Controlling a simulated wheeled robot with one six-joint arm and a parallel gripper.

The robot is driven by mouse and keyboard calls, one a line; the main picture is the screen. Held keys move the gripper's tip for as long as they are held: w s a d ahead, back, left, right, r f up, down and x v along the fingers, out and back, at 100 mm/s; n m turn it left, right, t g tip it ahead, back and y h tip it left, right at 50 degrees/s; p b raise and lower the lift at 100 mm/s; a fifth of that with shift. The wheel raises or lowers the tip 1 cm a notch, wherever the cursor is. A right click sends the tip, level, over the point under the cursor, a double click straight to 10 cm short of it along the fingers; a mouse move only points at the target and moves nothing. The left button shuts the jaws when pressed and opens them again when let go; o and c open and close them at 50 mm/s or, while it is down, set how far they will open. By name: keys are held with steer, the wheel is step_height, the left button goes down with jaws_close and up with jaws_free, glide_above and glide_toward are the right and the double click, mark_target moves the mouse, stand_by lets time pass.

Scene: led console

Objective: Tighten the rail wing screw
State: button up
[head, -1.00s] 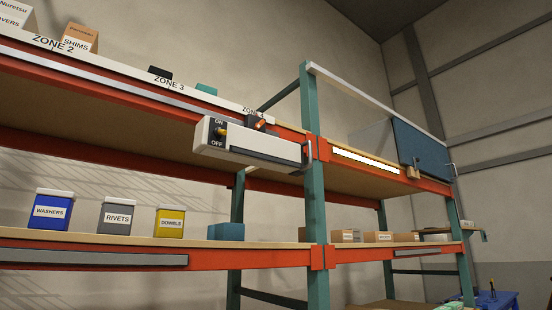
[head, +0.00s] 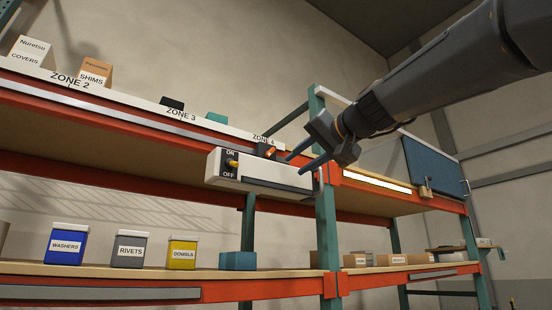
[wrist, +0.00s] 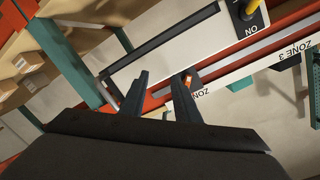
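The orange wing screw (head: 270,152) sits on a dark mount on the upper rail, above the white console (head: 258,173) and by the ZONE 4 label. In the wrist view the orange screw (wrist: 189,82) shows beside the right finger, which partly covers it. My gripper (head: 297,164) is open and empty, its fingers pointing left, to the right of the screw. In the wrist view my gripper (wrist: 164,76) has a clear gap between its fingers. The screw is not between them; I cannot tell whether the finger touches it.
The console carries a yellow-tipped ON/OFF switch (head: 232,163). A green upright post (head: 326,235) stands right of it. A lit strip (head: 370,183) and a blue panel (head: 431,172) are farther right. Labelled bins, such as the yellow one (head: 182,252), stand on the lower shelf.

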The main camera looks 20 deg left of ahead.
steer(key=y, duration=0.1)
glide_toward(273, 151)
steer(key=shift+n, duration=0.3)
steer(key=p+x, duration=0.3)
steer(key=x, duration=0.4)
steer(key=shift+w+a+f, duration=0.1)
steer(key=shift+w+a, duration=0.15)
steer(key=shift+a, duration=0.1)
steer(key=shift+c, duration=0.4)
jaws_close()
